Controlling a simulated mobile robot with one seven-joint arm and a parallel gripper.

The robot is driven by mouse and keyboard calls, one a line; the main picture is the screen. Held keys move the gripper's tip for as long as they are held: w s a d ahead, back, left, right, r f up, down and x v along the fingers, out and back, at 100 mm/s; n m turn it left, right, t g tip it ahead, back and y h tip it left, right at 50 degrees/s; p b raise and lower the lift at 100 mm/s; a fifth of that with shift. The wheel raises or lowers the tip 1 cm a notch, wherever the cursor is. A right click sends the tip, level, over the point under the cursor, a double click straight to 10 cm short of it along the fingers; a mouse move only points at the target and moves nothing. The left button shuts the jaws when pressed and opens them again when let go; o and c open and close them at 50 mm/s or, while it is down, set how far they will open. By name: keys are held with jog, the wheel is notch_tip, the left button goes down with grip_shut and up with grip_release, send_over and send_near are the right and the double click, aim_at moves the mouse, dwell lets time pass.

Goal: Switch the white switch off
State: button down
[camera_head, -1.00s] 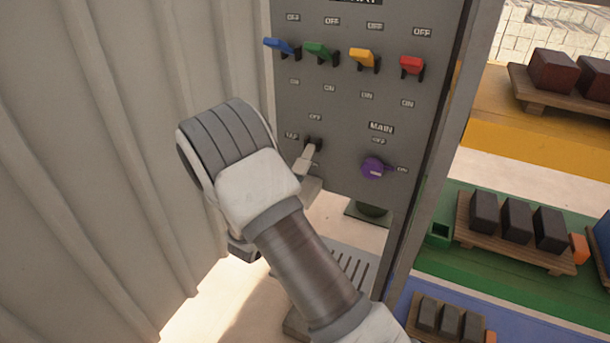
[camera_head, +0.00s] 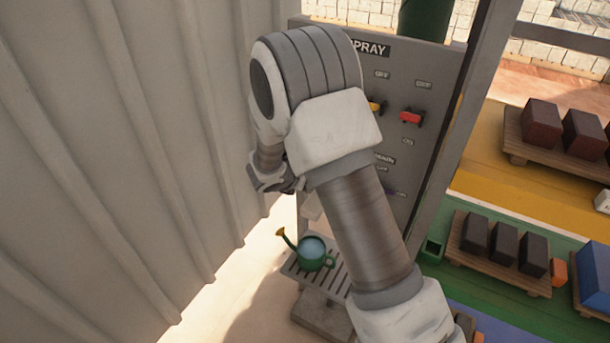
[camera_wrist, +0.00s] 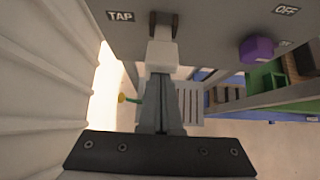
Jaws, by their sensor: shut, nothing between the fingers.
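The white switch (camera_wrist: 162,54) sticks out of the grey panel beside the TAP label in the wrist view. Its lever points toward my gripper. My gripper (camera_wrist: 161,78) is shut and empty, with its fingertips right at the near end of the lever. I cannot tell whether they touch it.
A purple knob (camera_wrist: 257,50) sits right of the switch. Red (camera_head: 411,117) and yellow (camera_head: 376,107) switches show higher up. A green watering can (camera_head: 314,253) stands on a slatted stand below. A corrugated wall (camera_head: 130,150) is close on the left.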

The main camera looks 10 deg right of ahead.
jog(key=shift+w+d+r+p, duration=0.15)
jog(key=shift+r+p, duration=0.1)
jog(key=shift+r, duration=0.15)
jog(key=shift+w+d+r+p, duration=0.1)
jog(key=shift+w+r+p, duration=0.1)
jog(key=shift+r, duration=0.15)
notch_tip(320, 180, down, 4)
jog(key=s+a+f+b, duration=0.1)
jog(key=s+a+b, duration=0.1)
jog(key=b, duration=0.2)
jog(key=d+r+p+v, duration=0.1)
jog(key=v, duration=0.9)
jog(key=shift+w+r, duration=0.2)
jog(key=shift+r, duration=0.1)
